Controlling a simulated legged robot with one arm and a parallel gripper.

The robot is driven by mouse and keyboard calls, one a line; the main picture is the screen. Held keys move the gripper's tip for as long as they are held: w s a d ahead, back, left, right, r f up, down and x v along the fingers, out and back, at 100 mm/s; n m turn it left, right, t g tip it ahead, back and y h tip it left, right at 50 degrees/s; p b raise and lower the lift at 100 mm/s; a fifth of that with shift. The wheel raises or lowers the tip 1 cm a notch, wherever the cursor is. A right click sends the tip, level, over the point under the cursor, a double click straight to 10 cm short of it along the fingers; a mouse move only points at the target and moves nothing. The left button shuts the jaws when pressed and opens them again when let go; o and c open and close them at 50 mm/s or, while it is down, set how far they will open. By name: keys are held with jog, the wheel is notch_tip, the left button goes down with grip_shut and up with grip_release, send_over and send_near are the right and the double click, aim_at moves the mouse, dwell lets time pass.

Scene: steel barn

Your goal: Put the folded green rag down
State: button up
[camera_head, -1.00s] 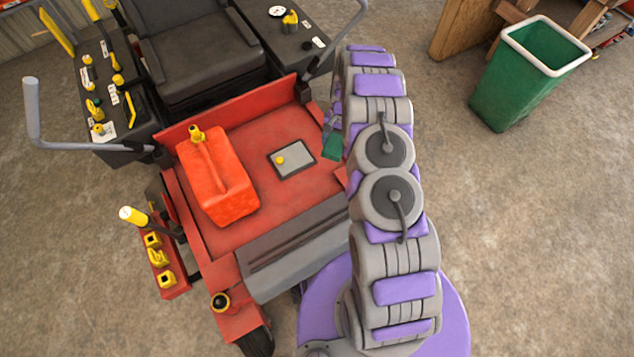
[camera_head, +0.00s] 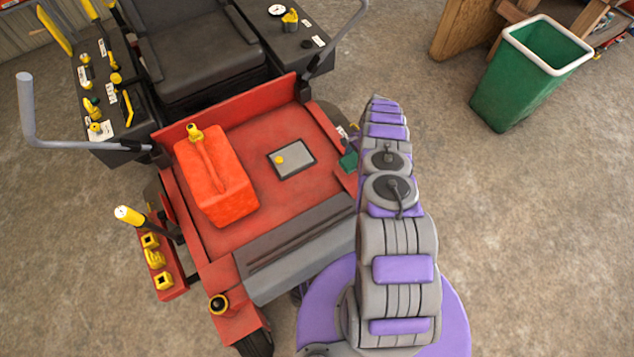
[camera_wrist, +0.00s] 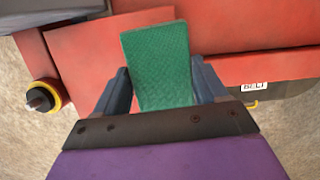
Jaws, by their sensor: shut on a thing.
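The folded green rag (camera_wrist: 158,62) is in the wrist view, between the two fingers of my gripper (camera_wrist: 160,92). My gripper is shut on it. Red metal of the mower (camera_wrist: 90,55) shows behind and around the rag; I cannot tell whether the rag touches it. In the head view a small part of the rag (camera_head: 349,161) shows at the right edge of the mower's red deck (camera_head: 250,235), just left of my arm. My arm hides the fingers there.
A red fuel can (camera_head: 215,178) with a yellow cap stands on the deck's left part. A grey plate (camera_head: 291,159) with a yellow knob lies right of it. The black seat (camera_head: 195,50) is behind. A green bin (camera_head: 525,75) stands on the floor at upper right.

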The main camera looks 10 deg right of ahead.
jog(key=shift+d+f, duration=0.3)
jog(key=shift+f, duration=0.2)
send_over(315, 182)
jog(key=d, duration=0.1)
jog(key=shift+d+f, duration=0.15)
jog(key=shift+f, duration=0.75)
jog(key=shift+w+f+b, duration=0.1)
jog(key=shift+f+b, duration=0.65)
jog(key=shift+f, duration=0.95)
jog(key=shift+f, duration=0.1)
jog(key=o, duration=0.9)
jog(key=shift+o, duration=0.2)
